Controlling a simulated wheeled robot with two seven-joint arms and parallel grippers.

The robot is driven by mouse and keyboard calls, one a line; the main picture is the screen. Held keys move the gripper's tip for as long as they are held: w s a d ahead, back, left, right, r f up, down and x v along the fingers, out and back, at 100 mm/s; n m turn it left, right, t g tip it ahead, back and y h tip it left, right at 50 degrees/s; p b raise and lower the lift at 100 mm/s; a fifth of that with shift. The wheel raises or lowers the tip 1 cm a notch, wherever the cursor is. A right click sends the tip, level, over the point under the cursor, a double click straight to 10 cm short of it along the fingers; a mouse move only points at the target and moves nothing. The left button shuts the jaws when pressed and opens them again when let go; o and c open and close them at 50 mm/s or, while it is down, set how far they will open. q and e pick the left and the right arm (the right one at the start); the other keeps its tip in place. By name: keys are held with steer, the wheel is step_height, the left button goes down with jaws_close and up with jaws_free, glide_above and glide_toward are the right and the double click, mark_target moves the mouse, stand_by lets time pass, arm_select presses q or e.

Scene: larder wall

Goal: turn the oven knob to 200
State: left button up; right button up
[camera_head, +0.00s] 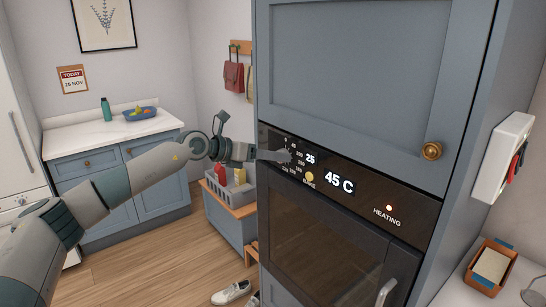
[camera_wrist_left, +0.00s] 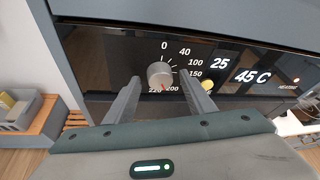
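The oven knob (camera_wrist_left: 159,73) is a round grey knob on the dark control panel, with a dial marked 0, 40, 100, 150, 200 and 220. A small red mark shows at its lower edge, near 200 and 220; its exact setting is hard to read. The panel shows 25 and 45 C. My left gripper (camera_wrist_left: 160,80) is open, one finger on each side of the knob, with gaps visible. In the head view the left gripper (camera_head: 275,155) reaches the panel and largely hides the knob. My right gripper is not in view.
The oven (camera_head: 325,240) is built into a tall blue cabinet (camera_head: 360,75). A grey crate (camera_head: 232,190) stands on a bench behind my arm. Shoes (camera_head: 232,292) lie on the floor.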

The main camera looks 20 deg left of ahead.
arm_select(q)
steer(key=shift+s+a, duration=0.1)
steer(key=shift+a, duration=0.05)
steer(key=b+v, duration=0.7)
steer(key=v, duration=1)
